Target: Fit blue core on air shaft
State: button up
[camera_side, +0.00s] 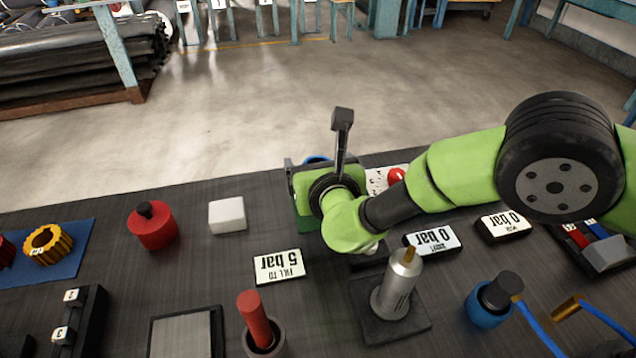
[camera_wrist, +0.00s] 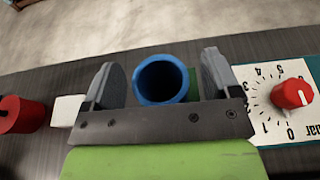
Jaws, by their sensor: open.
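The blue core (camera_wrist: 138,84) is a hollow blue tube, seen end-on between the two fingers of my gripper (camera_wrist: 161,82) in the wrist view. The fingers are open, with a gap on each side of it, wider on the right. In the side view only a blue sliver of the core (camera_side: 317,159) shows behind my gripper (camera_side: 306,172); the rest is hidden. The air shaft appears to be the silver upright cylinder with a brass tip (camera_side: 398,287), on a dark square base nearer the camera. Nothing is on it.
A dial panel with a red knob (camera_wrist: 292,94) stands right of my gripper. A white block (camera_side: 227,215) and red knobbed cylinder (camera_side: 152,226) stand left.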

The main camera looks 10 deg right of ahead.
jog(key=c, duration=1)
jog(key=shift+c, duration=0.2)
